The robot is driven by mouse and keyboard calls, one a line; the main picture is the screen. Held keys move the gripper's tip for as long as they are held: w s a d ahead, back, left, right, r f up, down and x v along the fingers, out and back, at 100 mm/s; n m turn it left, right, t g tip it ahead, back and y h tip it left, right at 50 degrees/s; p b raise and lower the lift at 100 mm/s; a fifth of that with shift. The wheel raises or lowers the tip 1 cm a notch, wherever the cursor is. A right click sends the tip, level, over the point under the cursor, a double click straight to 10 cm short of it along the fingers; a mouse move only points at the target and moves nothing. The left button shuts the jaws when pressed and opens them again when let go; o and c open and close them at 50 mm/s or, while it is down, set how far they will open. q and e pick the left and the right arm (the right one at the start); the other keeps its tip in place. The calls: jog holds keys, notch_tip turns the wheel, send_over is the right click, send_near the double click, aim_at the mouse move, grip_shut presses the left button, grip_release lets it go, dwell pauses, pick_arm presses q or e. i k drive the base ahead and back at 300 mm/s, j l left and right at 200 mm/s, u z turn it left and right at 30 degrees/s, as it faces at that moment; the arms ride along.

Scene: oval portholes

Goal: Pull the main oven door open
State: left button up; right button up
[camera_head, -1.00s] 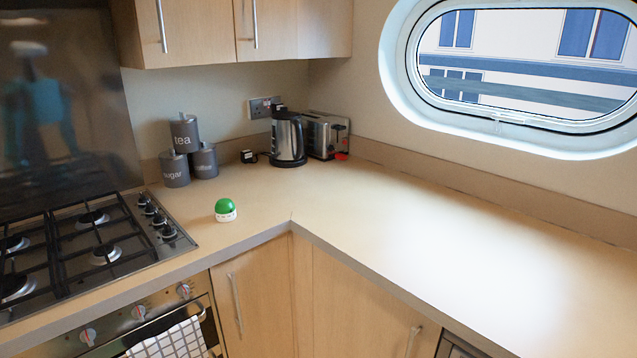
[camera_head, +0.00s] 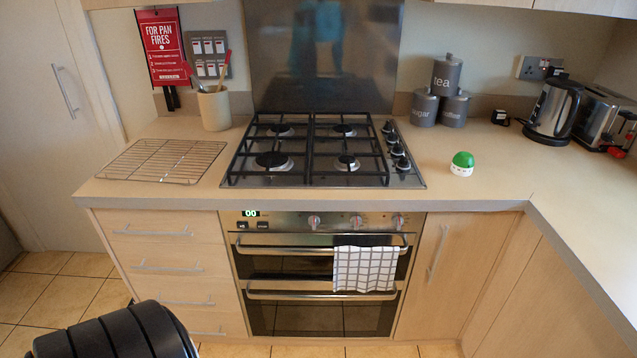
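The oven (camera_head: 320,270) stands below the gas hob in the middle of the head view. It has an upper door with a bar handle (camera_head: 290,250) and a lower main door (camera_head: 310,318) with its own bar handle (camera_head: 300,295). Both doors are shut. A checked towel (camera_head: 364,269) hangs over the upper handle and reaches down to the lower handle's right part. Neither of my grippers is in view.
The hob (camera_head: 320,150) sits above the oven, with a wire rack (camera_head: 160,161) to its left and a green-topped timer (camera_head: 462,163) to its right. Drawers (camera_head: 165,265) flank the oven's left, a cupboard (camera_head: 440,265) its right. Tiled floor (camera_head: 45,295) shows at lower left.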

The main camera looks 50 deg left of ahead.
aim_at(269, 316)
jog(key=u, duration=1.45)
